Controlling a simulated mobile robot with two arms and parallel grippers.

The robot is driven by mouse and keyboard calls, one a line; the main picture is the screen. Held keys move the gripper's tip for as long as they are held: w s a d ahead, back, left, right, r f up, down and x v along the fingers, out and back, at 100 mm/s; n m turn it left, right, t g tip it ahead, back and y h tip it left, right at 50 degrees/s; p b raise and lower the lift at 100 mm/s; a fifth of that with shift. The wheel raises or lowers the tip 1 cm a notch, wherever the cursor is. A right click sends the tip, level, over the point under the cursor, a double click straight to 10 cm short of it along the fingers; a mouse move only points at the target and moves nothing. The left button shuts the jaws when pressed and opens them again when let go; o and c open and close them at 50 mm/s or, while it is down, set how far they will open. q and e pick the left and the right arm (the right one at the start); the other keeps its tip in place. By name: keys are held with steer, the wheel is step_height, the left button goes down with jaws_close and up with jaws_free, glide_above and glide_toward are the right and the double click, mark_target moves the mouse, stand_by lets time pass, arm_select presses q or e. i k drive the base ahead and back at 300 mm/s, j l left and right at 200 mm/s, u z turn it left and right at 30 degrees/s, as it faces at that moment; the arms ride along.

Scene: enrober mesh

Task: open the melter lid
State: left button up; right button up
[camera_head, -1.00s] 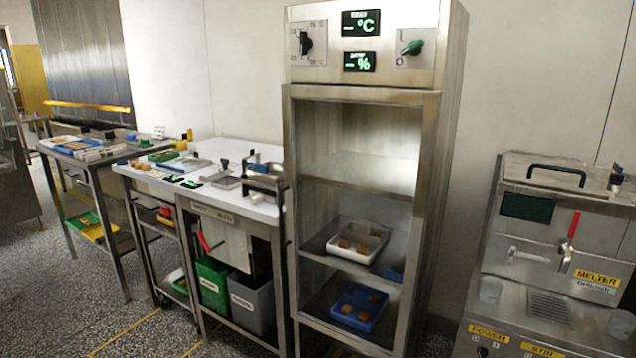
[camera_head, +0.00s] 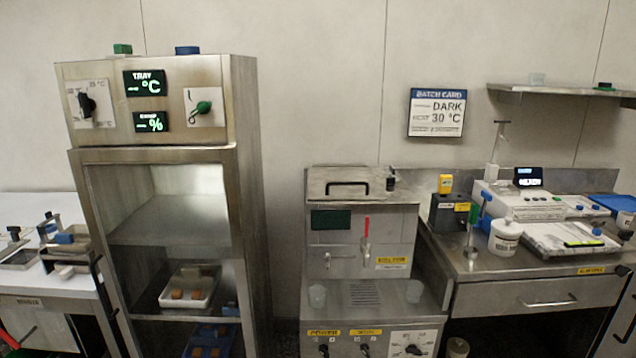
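The melter (camera_head: 359,250) is a steel box standing right of the tall cabinet, with a yellow label and a red-handled tap (camera_head: 366,240) on its front. Its lid (camera_head: 360,183) lies flat and closed on top, with a black bar handle (camera_head: 346,187) near the front edge. A small dark-topped fitting (camera_head: 391,179) stands at the right of the lid. Neither of my grippers shows in this view.
The tall steel cabinet (camera_head: 150,160) with trays inside stands left of the melter. A steel bench (camera_head: 520,262) with a scale, a white jar (camera_head: 504,237) and small tools adjoins on the right. A wall shelf (camera_head: 560,92) hangs above the bench.

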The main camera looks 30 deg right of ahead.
mark_target(325, 184)
steer(key=l+z, duration=0.2)
steer(key=z, duration=0.15)
steer(key=i+l+z, duration=0.1)
steer(key=z, duration=0.3)
steer(key=i+l+z, duration=0.1)
steer(key=z, duration=0.25)
